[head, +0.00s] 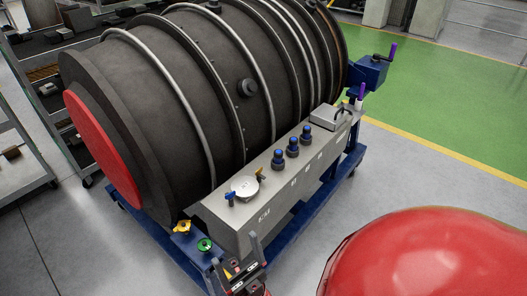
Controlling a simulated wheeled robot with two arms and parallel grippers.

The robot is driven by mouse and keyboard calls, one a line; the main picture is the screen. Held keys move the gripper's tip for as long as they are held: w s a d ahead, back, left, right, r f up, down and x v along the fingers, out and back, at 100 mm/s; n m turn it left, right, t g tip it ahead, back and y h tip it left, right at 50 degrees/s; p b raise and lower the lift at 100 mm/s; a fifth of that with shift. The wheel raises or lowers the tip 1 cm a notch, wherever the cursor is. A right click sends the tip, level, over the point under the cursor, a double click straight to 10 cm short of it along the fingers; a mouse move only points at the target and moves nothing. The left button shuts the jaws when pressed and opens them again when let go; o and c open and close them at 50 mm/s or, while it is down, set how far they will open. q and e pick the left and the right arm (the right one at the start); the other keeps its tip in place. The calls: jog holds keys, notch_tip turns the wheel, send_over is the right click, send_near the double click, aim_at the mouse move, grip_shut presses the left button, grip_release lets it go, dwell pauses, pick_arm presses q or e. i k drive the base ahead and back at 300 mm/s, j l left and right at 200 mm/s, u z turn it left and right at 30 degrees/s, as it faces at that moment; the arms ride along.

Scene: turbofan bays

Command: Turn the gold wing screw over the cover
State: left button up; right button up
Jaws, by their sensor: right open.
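The round silver cover (244,186) lies on top of the long grey box, near its front end. The gold wing screw (260,172) stands upright at the cover's far right edge. A blue wing screw (230,197) stands at its near left edge. My right gripper (236,254) is at the bottom centre, in front of the box's near end. Its two fingers are apart with nothing between them. It is clear of both screws and the cover. My left gripper is out of view.
Several dark blue-topped knobs (292,149) stand further back along the box. A yellow knob (182,227) and a green knob (204,245) sit on the blue stand near my right gripper. The dark engine casing (160,90) rises close along the box's left side.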

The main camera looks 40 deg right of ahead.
aim_at(259, 177)
jog(key=z, duration=1.1)
